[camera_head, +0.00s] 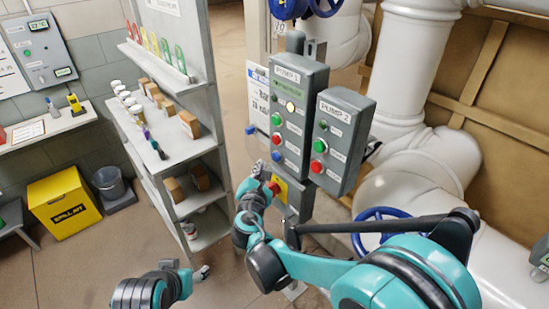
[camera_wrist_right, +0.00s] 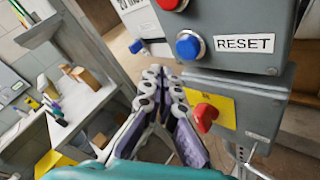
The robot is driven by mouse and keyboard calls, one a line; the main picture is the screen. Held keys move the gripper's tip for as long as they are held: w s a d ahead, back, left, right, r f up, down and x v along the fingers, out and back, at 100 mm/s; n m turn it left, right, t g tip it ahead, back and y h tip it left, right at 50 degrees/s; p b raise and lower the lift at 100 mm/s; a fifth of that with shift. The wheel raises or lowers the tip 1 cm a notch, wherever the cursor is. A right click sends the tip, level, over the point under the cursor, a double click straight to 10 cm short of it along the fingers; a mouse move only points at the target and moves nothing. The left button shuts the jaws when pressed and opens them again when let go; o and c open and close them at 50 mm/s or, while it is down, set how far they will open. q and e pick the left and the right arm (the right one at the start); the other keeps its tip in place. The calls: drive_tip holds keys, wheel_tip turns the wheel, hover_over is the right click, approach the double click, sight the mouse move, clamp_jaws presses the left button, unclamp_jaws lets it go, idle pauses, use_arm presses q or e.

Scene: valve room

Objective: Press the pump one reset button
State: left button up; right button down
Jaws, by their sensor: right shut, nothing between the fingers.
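The grey pump one control box (camera_head: 299,113) hangs on a post in the middle of the head view. Its blue button (camera_head: 276,156) is the lowest in its column, below a red one. In the right wrist view the blue button (camera_wrist_right: 190,46) sits beside a label reading RESET. My right gripper (camera_head: 260,167) is shut and empty, just below and left of the blue button. In the right wrist view its fingertips (camera_wrist_right: 162,75) point up, left of and below the button, with a visible gap. My left gripper (camera_head: 201,272) is low at the bottom; its fingers are too small to judge.
A red knob on a yellow plate (camera_wrist_right: 222,108) is close to my right fingers, under the box. The pump two box (camera_head: 340,143) hangs to the right. White pipes and a blue valve wheel (camera_head: 385,226) fill the right side. A shelf unit (camera_head: 212,226) stands left.

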sight(272, 152)
drive_tip(key=shift+w+d, duration=0.65)
drive_tip(key=shift+d, duration=0.2)
drive_tip(key=shift+w+d, duration=0.1)
drive_tip(key=shift+d, duration=0.05)
idle(0.8)
drive_tip(key=shift+w+d, duration=0.15)
drive_tip(key=shift+d, duration=0.05)
drive_tip(key=shift+w+d, duration=0.3)
drive_tip(key=shift+d, duration=0.1)
idle(0.8)
drive_tip(key=shift+a, duration=0.1)
drive_tip(key=shift+s+a, duration=0.55)
drive_tip(key=shift+a, duration=0.05)
drive_tip(key=s+a, duration=0.1)
drive_tip(key=a, duration=0.1)
drive_tip(key=s+a, duration=0.2)
idle(0.6)
